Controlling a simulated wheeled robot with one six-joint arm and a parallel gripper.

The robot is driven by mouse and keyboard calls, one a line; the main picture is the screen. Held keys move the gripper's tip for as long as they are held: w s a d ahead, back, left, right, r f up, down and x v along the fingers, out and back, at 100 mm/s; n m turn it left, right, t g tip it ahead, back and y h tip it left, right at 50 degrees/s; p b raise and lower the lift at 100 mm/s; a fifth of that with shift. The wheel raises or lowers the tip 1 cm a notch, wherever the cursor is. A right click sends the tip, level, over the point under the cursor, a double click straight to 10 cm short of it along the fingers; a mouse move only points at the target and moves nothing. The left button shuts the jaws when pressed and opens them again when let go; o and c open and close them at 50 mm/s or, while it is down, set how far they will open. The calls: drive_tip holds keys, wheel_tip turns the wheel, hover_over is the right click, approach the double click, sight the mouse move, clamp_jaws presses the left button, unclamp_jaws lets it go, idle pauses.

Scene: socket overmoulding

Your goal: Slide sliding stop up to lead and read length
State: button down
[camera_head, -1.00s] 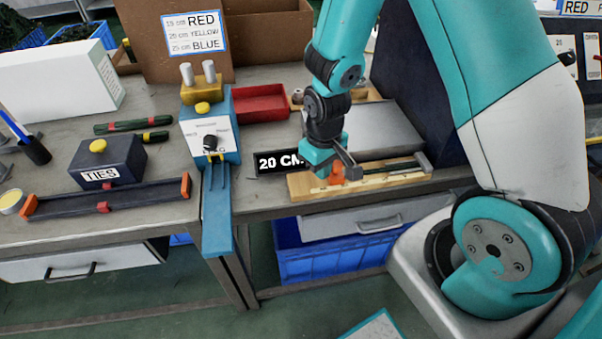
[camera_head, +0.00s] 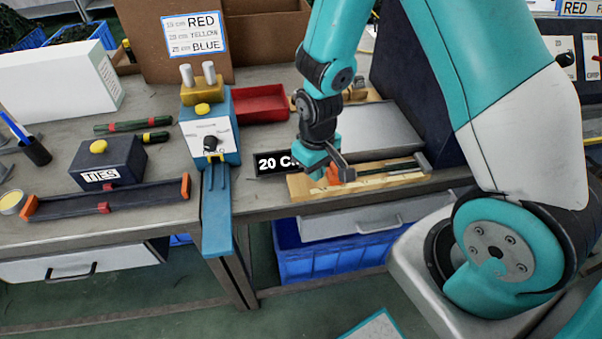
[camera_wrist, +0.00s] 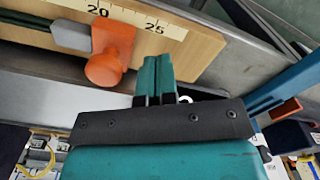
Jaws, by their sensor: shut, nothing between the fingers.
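The orange sliding stop (camera_wrist: 105,55) sits on the wooden measuring board (camera_wrist: 196,48) in the wrist view, between the marks 20 and 25. The dark lead (camera_wrist: 25,20) lies along the board, and its grey end (camera_wrist: 70,34) appears to touch the stop. In the head view the stop (camera_head: 344,173) is partly hidden by my arm, and the lead (camera_head: 395,166) runs to the right of it. My gripper (camera_wrist: 155,62) is shut and empty, beside the stop and apart from it in the wrist view. A display (camera_head: 277,163) behind the board reads 20 C, the rest covered by my arm.
A blue fixture (camera_head: 212,140) with a long arm stands left of the board. A red tray (camera_head: 259,104) lies behind. A TIES box (camera_head: 105,162) and a dark rail with orange ends (camera_head: 70,204) are further left. A sign lists lengths by colour (camera_head: 194,33).

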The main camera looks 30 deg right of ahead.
wheel_tip(320, 180, up, 7)
drive_tip(key=p, duration=0.6)
idle(0.5)
drive_tip(key=s+a+r+n+y, duration=0.1)
drive_tip(key=s+a+r, duration=0.25)
drive_tip(key=r, duration=0.45)
drive_tip(key=s+a+r+n+y, duration=0.1)
drive_tip(key=s+a+r+y, duration=0.1)
drive_tip(key=a+r, duration=0.4)
drive_tip(key=s+a+r+n+y, duration=0.1)
drive_tip(key=s+a+r+n, duration=0.1)
drive_tip(key=s+r, duration=0.8)
drive_tip(key=shift+s+r+n, duration=0.2)
drive_tip(key=shift+s+n, duration=0.1)
drive_tip(key=shift+s, duration=0.1)
